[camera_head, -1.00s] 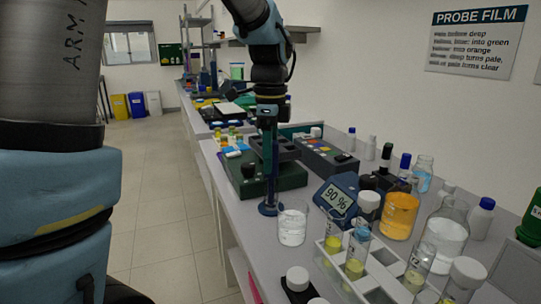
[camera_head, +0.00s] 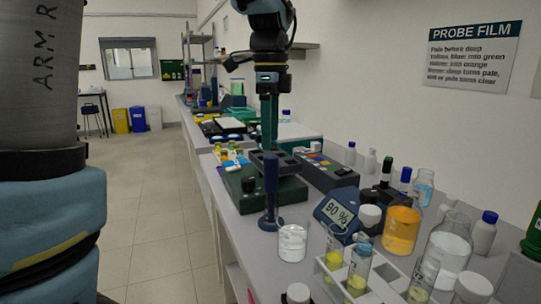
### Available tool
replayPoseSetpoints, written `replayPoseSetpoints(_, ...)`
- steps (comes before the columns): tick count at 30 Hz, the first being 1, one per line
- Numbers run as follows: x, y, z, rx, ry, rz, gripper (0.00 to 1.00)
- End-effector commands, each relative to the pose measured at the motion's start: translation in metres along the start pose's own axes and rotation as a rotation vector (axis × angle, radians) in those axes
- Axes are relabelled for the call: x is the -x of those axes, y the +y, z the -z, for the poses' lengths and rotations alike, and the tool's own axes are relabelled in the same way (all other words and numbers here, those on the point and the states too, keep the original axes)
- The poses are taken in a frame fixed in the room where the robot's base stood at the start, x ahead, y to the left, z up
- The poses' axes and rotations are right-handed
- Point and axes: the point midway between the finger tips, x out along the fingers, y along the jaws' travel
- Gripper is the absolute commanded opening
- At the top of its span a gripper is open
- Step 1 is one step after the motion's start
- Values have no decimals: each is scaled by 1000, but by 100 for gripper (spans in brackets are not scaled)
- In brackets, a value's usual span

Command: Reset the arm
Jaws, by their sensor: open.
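My arm comes down from the top of the view. My gripper (camera_head: 268,143) points straight down over the bench, with its slim teal fingers open and nothing seen between them. It overlaps the back of a dark green device (camera_head: 285,190) with a dark block on top; whether it touches cannot be told. A dark blue upright post on a round base (camera_head: 270,220) stands in front of that device, below the gripper in the picture.
A beaker of white material (camera_head: 292,243), a 90 % display (camera_head: 337,212), a rack with yellow-filled vials (camera_head: 335,282) and an orange-filled beaker (camera_head: 401,232) crowd the near bench. A shelf (camera_head: 300,46) juts from the wall behind my arm. The floor at left is clear.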

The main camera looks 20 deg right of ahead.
Motion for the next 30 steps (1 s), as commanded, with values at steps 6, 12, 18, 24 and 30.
replayPoseSetpoints(6, 19, 0, 0, 0, 0, 0, 77)
replayPoseSetpoints(12, 20, 0, 0, 0, 0, -1, 77)
replayPoseSetpoints(18, 18, 0, -2, 12, 0, -1, 77)
replayPoseSetpoints(24, -24, 7, -48, 343, 4, 15, 77)
replayPoseSetpoints(30, -107, 50, -133, 1050, 25, 61, 77)
